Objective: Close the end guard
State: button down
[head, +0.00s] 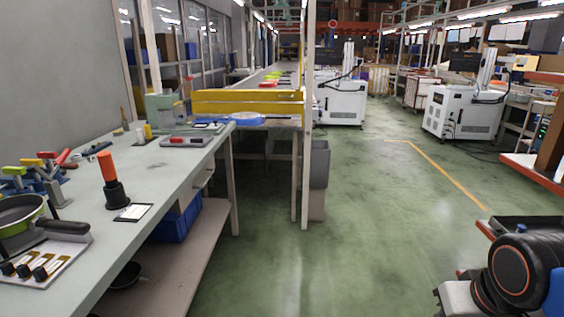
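A yellow guard (248,97) with two horizontal rails spans the near end of the conveyor (278,78), at the upper middle of the head view. Its right end is close to a pale upright post (308,130). I cannot tell from here whether it is latched or standing ajar. A blue round item (236,119) lies just in front of it. My gripper is not in view; a dark part with an orange ring at the lower right seems to be my arm, well away from the guard.
A long workbench (150,190) runs along the left, holding a green pan (22,214), an orange-handled tool (108,170) and clamps. A grey bin (319,165) stands beside the post. White machines (464,112) stand at the back right. The green floor (360,220) in the middle is clear.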

aim_at(213, 95)
jog(key=i, duration=1.65)
jog(key=i+u, duration=0.2)
jog(key=i, duration=0.25)
jog(key=i+l+u, duration=0.15)
jog(key=i, duration=0.3)
jog(key=i+l+u, duration=0.2)
jog(key=i, duration=0.25)
jog(key=j, duration=0.1)
